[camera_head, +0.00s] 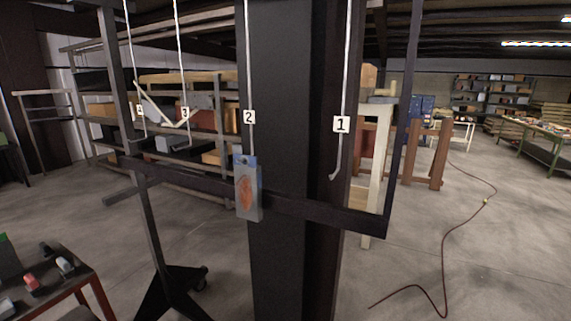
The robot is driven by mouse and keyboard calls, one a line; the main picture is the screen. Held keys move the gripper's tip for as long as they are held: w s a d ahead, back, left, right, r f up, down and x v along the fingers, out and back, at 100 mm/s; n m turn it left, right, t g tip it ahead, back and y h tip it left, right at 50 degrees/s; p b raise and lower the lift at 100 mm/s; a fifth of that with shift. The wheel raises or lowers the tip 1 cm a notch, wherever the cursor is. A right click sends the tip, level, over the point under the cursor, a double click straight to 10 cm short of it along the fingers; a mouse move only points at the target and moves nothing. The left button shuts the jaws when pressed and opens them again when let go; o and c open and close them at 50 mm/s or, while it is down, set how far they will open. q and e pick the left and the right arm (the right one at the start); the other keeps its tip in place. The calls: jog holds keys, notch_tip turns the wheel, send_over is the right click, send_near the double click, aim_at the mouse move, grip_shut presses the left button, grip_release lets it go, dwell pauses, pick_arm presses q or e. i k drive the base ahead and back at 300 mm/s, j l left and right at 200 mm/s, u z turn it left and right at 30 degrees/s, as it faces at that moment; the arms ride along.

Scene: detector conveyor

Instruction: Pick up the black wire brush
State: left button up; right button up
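I cannot make out a black wire brush for certain. The dark table (64,287) at the lower left bears several small things. Among them are a small red-topped object (32,284) and a dark object with a pale end (65,265). They are too small and dim to tell whether one is the brush. Neither of my grippers shows in the head view.
A black hanging frame (340,216) stands close ahead, with numbered hooks. A grey plate with an orange mark (248,190) hangs at hook 2. A dark pillar (285,265) stands in the middle. A red hose (444,262) lies on the otherwise open floor at right.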

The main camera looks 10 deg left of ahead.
aim_at(45, 251)
jog(key=u, duration=1.95)
